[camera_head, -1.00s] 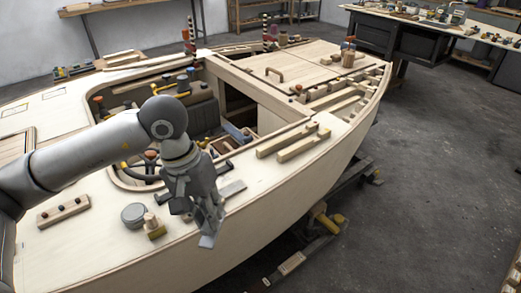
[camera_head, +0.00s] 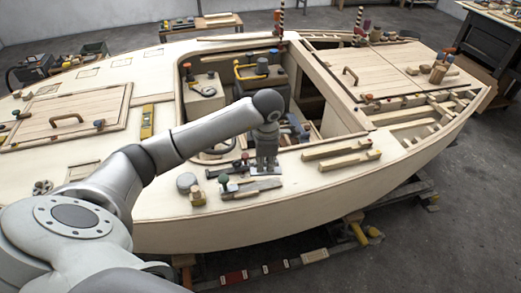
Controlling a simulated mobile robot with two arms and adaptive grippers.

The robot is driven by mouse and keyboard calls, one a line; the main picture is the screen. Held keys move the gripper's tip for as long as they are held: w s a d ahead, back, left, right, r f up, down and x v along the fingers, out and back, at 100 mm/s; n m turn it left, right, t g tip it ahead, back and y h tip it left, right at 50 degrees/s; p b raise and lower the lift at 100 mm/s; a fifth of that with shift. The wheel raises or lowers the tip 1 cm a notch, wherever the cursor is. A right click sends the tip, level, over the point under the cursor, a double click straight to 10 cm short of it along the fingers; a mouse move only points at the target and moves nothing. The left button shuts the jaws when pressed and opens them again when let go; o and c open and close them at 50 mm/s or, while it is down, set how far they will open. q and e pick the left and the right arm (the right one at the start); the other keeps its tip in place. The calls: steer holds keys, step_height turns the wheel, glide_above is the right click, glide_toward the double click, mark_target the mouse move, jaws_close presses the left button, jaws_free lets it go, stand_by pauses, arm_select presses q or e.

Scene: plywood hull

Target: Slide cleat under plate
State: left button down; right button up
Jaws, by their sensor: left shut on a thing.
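My left gripper (camera_head: 265,168) points down over the near side deck of the hull. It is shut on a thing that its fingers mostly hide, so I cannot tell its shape. A flat grey plate (camera_head: 258,187) lies on the deck just below the fingertips. I cannot tell whether the gripper or its load touches the plate. A dark cleat-like piece (camera_head: 220,171) lies on the deck left of the gripper. I cannot make out any cleat under the plate. My right gripper is not in view.
Pale wooden strips (camera_head: 348,160) lie to the right. The open cockpit (camera_head: 205,100) is behind the gripper. The hull's edge is in front.

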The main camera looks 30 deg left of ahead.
mark_target(252, 174)
arm_select(q)
steer(key=shift+a+n, duration=0.45)
steer(key=shift+n, duration=0.25)
steer(key=shift+s+a+f+n, duration=0.1)
steer(key=shift+a+f+n, duration=0.2)
steer(key=shift+n, duration=0.2)
steer(key=shift+f+b, duration=0.45)
steer(key=shift+f, duration=0.5)
steer(key=shift+f+b, duration=0.75)
steer(key=shift+f, duration=0.4)
steer(key=shift+f+b, duration=0.8)
steer(key=shift+f, duration=0.5)
steer(key=shift+s+a, duration=0.85)
steer(key=shift+s, duration=0.15)
steer(key=shift+s+a+p, duration=0.3)
steer(key=shift+s+a, duration=0.2)
steer(key=shift+s, duration=0.1)
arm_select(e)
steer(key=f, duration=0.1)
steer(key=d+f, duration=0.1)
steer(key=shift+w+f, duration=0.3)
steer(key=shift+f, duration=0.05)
arm_select(q)
steer(key=shift+s+a, duration=0.1)
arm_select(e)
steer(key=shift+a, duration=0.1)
